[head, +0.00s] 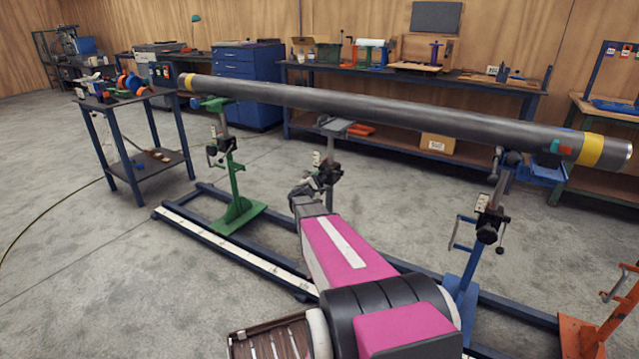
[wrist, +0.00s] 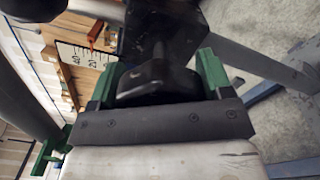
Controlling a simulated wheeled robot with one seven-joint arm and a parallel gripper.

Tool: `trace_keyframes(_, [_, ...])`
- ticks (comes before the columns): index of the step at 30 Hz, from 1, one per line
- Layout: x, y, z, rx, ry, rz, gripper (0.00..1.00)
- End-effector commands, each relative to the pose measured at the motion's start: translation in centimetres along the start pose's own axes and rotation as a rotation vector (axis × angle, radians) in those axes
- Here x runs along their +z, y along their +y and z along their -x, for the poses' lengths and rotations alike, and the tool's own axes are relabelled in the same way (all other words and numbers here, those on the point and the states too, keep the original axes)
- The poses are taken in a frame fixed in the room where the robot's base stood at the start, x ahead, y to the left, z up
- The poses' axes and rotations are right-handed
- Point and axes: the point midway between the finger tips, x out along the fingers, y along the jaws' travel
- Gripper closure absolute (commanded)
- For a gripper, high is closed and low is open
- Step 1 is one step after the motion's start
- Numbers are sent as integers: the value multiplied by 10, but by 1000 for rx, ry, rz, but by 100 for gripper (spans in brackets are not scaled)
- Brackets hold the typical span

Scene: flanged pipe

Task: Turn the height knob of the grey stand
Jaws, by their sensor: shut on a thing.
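The grey stand (head: 331,185) is upright in the middle of the rail frame, under the long pipe. The knob's shaft runs into a dark block (wrist: 165,28) on the stand. The head view is too small to show the knob's own shape.
The long grey pipe (head: 370,108) lies above the stands. A green stand (head: 236,185) is to the left, a blue stand (head: 475,255) to the right, and an orange stand (head: 600,325) at the far right. Dark blue rails (head: 195,198) run along the floor. Open floor lies at the left.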

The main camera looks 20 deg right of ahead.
Motion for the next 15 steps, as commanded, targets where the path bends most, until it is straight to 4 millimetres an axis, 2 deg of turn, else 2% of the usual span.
trace_keyframes(12, [1, 0, 0, -1, -2, -6, 51])
trace_keyframes(13, [1, 0, 0, -1, -2, -6, 18])
trace_keyframes(15, [0, 0, 0, -1, -1, -6, 2])
